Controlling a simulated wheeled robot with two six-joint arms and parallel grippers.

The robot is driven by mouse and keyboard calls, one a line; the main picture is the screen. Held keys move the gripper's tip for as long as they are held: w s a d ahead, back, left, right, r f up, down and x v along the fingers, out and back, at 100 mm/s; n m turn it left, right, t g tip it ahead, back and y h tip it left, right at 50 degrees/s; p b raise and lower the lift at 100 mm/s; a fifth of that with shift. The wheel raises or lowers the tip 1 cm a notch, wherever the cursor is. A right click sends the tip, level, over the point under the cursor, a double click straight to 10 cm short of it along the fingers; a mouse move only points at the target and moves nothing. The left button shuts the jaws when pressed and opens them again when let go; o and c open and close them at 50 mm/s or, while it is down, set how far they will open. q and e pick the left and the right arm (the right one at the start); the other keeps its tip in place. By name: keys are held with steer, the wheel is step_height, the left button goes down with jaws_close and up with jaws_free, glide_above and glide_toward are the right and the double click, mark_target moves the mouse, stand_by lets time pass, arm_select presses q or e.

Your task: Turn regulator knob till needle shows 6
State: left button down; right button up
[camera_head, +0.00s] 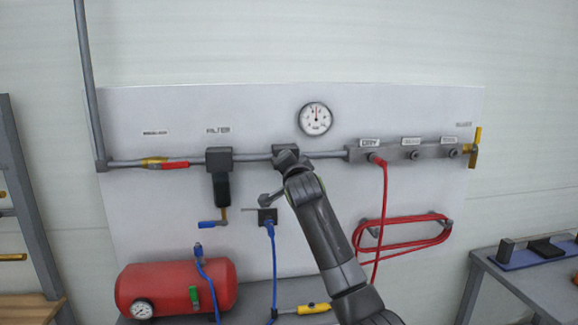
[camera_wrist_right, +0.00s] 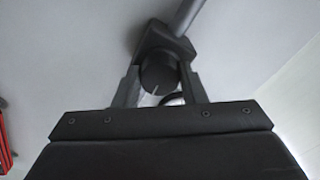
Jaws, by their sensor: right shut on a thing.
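The round white pressure gauge (camera_head: 316,119) is on the panel above the pipe. The dark regulator body (camera_head: 284,149) sits on the pipe below and left of the gauge. My right gripper (camera_head: 284,166) is at the regulator's underside and hides the knob in the head view. In the right wrist view, the black round knob (camera_wrist_right: 158,72) with a pale mark sits between the two fingers of my right gripper (camera_wrist_right: 160,82), which is shut on it. My left gripper is not in view.
The filter (camera_head: 220,175) hangs left of the regulator. A blue hose (camera_head: 272,245) drops from a small dark block (camera_head: 267,216) beside my right arm. A red hose (camera_head: 405,235) hangs right of it. A red tank (camera_head: 177,288) stands below left.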

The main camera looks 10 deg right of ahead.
steer(key=shift+f, duration=0.15)
steer(key=o, duration=1)
steer(key=s+b, duration=0.1)
steer(key=s, duration=0.4)
steer(key=s+b, duration=0.2)
steer(key=s, duration=0.4)
steer(key=s+b, duration=0.1)
steer(key=s, duration=0.5)
steer(key=shift+s+a+b, duration=0.15)
steer(key=shift+a+b, duration=0.15)
stand_by(2.0)
